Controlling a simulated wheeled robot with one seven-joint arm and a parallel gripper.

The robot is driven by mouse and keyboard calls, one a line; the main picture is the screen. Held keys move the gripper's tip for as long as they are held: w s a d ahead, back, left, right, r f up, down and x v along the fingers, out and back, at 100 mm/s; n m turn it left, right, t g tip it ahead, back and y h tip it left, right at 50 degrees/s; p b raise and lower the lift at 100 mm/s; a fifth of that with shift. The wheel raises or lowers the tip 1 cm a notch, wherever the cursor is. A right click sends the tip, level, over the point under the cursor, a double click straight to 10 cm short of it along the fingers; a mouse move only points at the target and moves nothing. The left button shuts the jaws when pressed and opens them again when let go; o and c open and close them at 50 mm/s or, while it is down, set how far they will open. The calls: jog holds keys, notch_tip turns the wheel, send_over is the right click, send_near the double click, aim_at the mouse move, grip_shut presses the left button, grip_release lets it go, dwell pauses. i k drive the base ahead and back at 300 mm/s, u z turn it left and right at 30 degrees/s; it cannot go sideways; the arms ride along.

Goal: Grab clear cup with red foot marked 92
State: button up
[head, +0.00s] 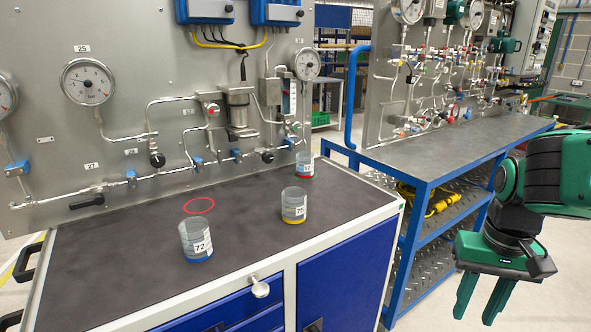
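A clear cup with a red foot (305,166) stands upright near the back right of the dark cabinet top, below the gauge panel. Its white label is too small to read surely. My gripper (481,308) hangs at the right edge of the head view, fingers pointing down, in front of the blue bench. It is open and empty, well to the right of the cup and apart from it.
A clear cup with a yellow foot (294,205), marked 75, stands in front of the red-footed cup. A blue-footed cup (196,240), marked 72, stands further left. A red ring (199,205) marks the cabinet top (120,260). Pipes and valves run close behind.

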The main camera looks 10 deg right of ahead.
aim_at(305, 160)
jog(key=i, duration=0.9)
jog(key=z, duration=0.05)
